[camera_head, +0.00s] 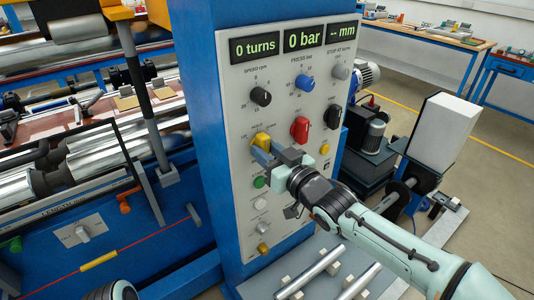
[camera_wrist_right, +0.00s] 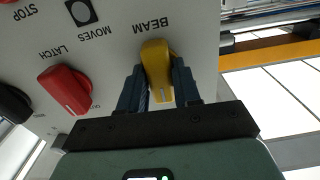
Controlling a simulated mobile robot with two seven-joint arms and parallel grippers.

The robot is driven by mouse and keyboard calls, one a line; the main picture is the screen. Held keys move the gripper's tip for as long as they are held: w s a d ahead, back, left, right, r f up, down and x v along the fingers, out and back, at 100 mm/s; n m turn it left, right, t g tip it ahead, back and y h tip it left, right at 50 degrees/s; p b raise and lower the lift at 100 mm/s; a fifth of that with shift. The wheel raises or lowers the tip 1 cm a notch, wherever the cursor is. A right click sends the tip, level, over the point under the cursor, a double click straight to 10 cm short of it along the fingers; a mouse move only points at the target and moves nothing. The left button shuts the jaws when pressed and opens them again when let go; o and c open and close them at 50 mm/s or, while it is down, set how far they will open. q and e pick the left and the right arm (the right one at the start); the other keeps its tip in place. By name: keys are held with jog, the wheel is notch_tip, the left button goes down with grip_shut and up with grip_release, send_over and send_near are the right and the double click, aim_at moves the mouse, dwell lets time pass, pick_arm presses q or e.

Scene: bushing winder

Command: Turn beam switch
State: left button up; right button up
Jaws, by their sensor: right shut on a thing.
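The beam switch is a yellow knob (camera_head: 261,140) on the grey control panel (camera_head: 237,113) of a blue column. In the right wrist view the yellow knob (camera_wrist_right: 157,68) sits under the label BEAM, with a pale line along it. My right gripper (camera_head: 262,150) reaches in from the lower right, its fingers on both sides of the knob. In the right wrist view the right gripper (camera_wrist_right: 158,80) is shut on the knob. The fingers hide part of the knob in the head view. My left gripper is not in view.
A red latch knob (camera_wrist_right: 68,90) is beside the beam switch; it also shows in the head view (camera_head: 299,128). Black (camera_head: 260,96), blue (camera_head: 305,82) and grey knobs (camera_head: 341,72) sit above. Metal rods (camera_head: 310,268) lie below the panel. The winder's rollers (camera_head: 100,160) stand left.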

dwell(0.3)
jog(key=o, duration=1)
jog(key=shift+c, duration=0.2)
jog(key=p+v, duration=0.1)
jog(key=v, duration=1.2)
jog(key=shift+s+p, duration=0.2)
jog(key=shift+p, duration=0.1)
jog(key=shift+d, duration=0.15)
